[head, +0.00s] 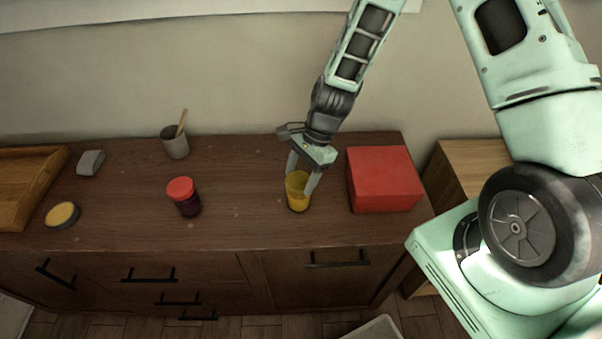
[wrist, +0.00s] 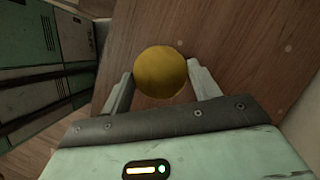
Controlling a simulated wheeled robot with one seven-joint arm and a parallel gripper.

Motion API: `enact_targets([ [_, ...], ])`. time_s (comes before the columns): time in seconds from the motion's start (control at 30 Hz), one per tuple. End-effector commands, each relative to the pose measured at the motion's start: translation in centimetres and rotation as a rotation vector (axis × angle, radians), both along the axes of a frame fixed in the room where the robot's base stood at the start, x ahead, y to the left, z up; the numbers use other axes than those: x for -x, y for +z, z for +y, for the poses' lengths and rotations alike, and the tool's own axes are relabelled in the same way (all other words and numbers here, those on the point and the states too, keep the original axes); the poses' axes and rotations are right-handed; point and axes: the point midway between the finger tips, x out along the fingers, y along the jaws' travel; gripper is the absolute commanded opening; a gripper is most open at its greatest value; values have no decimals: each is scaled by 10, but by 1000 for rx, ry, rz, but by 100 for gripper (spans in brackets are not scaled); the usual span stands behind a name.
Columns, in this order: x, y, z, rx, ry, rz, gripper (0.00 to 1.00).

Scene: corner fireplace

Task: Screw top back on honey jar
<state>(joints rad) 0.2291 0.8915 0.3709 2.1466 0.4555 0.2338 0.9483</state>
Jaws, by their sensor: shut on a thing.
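The honey jar (head: 298,203) is a small yellow-amber jar standing upright on the dark wooden cabinet top, left of the red box. A round mustard-yellow top (wrist: 161,72) is at its mouth and fills the space between my fingers in the wrist view. My gripper (head: 304,181) points down over the jar and is shut on this top, one finger on each side. I cannot tell whether the top sits fully down on the jar. The fingers hide part of the rim.
A red box (head: 384,180) stands close on the right. A red-lidded dark jar (head: 184,197), a grey cup (head: 175,146) with a stick, a round tin (head: 62,215), a grey block (head: 91,162) and a wooden tray (head: 24,186) are left. Clear wood lies between the two jars.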

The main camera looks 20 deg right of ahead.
Motion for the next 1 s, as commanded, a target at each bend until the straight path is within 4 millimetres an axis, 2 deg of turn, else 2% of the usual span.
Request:
enact_targets([
  [0.8, 0, -3, 0, 0, -4, 0, 38],
  [1.0, 0, -5, -1, -1, -205, 0, 38],
])
